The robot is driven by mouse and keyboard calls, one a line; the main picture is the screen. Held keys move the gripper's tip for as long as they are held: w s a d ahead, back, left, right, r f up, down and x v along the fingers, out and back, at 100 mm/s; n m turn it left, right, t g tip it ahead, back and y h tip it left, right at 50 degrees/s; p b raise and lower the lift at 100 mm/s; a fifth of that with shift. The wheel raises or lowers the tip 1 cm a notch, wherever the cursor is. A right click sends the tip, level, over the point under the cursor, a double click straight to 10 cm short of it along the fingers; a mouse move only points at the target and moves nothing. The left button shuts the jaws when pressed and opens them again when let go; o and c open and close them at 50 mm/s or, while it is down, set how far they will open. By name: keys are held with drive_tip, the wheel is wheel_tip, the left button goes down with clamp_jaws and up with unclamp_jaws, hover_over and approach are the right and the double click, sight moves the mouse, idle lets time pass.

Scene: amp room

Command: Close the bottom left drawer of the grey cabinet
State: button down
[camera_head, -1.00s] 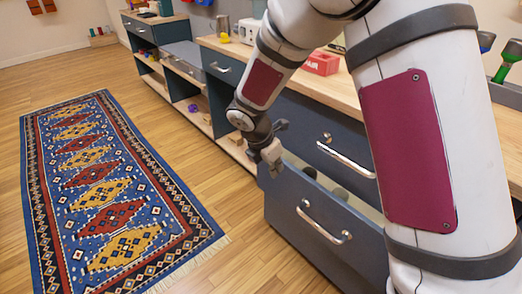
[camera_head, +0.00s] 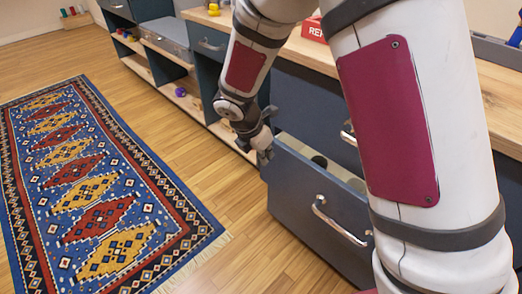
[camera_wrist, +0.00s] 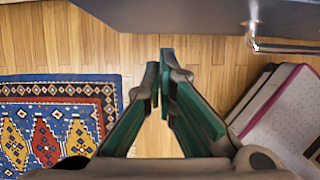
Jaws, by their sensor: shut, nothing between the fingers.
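The open drawer (camera_head: 300,196) is a dark blue-grey box with a silver bar handle (camera_head: 340,225), pulled out low from the cabinet under the wooden counter. Dark items show inside, partly hidden by my arm. My gripper (camera_head: 265,156) is by the drawer's far left front corner; whether it touches cannot be told. In the wrist view, my gripper (camera_wrist: 160,68) has its green-padded fingers shut and empty. The drawer front (camera_wrist: 200,14) crosses the top there, with its handle (camera_wrist: 275,46) at the upper right.
A closed drawer (camera_head: 310,105) sits above the open one. Open low shelves (camera_head: 182,98) run along the left of the cabinet. A patterned rug (camera_head: 95,190) lies on the wooden floor, with bare floor between it and the drawer. A red box (camera_head: 314,27) stands on the counter.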

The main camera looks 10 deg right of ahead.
sight(284, 153)
drive_tip(key=shift+w+d+f+b, duration=0.3)
drive_tip(key=shift+w+d+f, duration=0.2)
drive_tip(key=shift+d, duration=0.2)
drive_tip(key=shift+w+d+f+b, duration=0.35)
drive_tip(key=shift+w+d+f, duration=0.15)
drive_tip(key=shift+d, duration=0.2)
drive_tip(key=shift+w+d+f+b, duration=0.3)
drive_tip(key=shift+w+d+f, duration=0.2)
drive_tip(key=shift+d, duration=0.2)
drive_tip(key=shift+w+d+r+p, duration=0.1)
drive_tip(key=shift+w+d+p, duration=0.5)
drive_tip(key=shift+d+p, duration=0.2)
drive_tip(key=shift+w+d, duration=0.15)
drive_tip(key=shift+d, duration=0.05)
